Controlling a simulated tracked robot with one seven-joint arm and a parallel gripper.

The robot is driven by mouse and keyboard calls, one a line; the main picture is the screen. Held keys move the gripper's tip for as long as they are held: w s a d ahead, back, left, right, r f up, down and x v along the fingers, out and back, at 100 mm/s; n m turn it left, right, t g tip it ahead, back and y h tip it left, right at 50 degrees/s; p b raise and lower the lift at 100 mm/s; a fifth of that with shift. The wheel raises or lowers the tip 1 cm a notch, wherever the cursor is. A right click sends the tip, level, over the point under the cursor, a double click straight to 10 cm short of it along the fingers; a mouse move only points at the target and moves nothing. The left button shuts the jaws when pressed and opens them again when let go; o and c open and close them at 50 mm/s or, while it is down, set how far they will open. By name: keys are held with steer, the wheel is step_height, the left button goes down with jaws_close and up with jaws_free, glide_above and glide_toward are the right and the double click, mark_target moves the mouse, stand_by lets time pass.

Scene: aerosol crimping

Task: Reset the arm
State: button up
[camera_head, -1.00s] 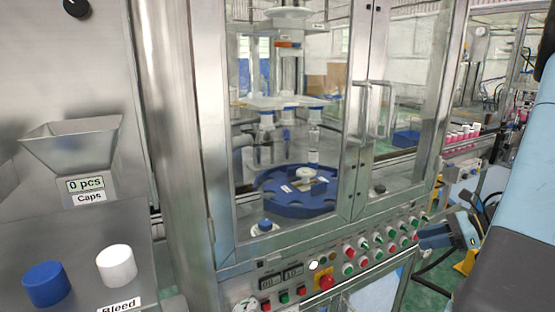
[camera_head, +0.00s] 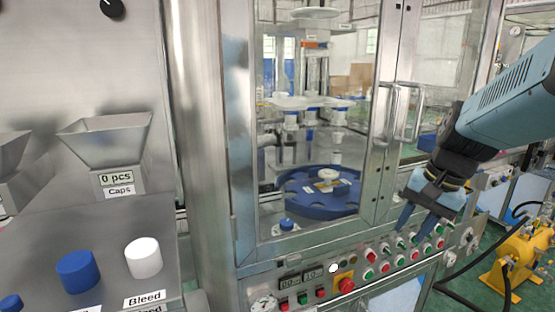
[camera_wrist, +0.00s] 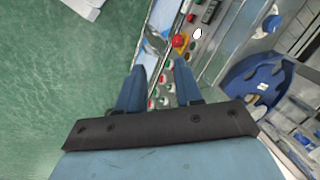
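My gripper (camera_head: 420,219) hangs at the right of the head view, pointing down in front of the machine's button panel (camera_head: 378,262). Its two blue fingers are apart with nothing between them. In the wrist view my gripper (camera_wrist: 158,72) also shows open and empty, with the panel's red, green and white buttons and the red emergency stop (camera_wrist: 179,41) beyond the fingers. It appears clear of the panel, though the exact gap cannot be told.
A glass-doored cabinet (camera_head: 383,140) with a blue rotary table (camera_head: 300,197) stands in the middle. A Caps hopper (camera_head: 103,150) reading 0 pcs, a blue knob (camera_head: 77,272) and a white knob (camera_head: 143,258) are at left. Yellow equipment (camera_head: 525,262) stands on the floor at right.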

steer(key=s+a+r+n+t+h, duration=0.2)
steer(key=s+a+r+n+t, duration=0.1)
steer(key=s+r+n, duration=0.2)
steer(key=shift+a+r+n+t, duration=0.2)
steer(key=shift+r+n+t, duration=0.2)
steer(key=shift+n, duration=0.5)
steer(key=shift+c, duration=0.3)
stand_by(0.9)
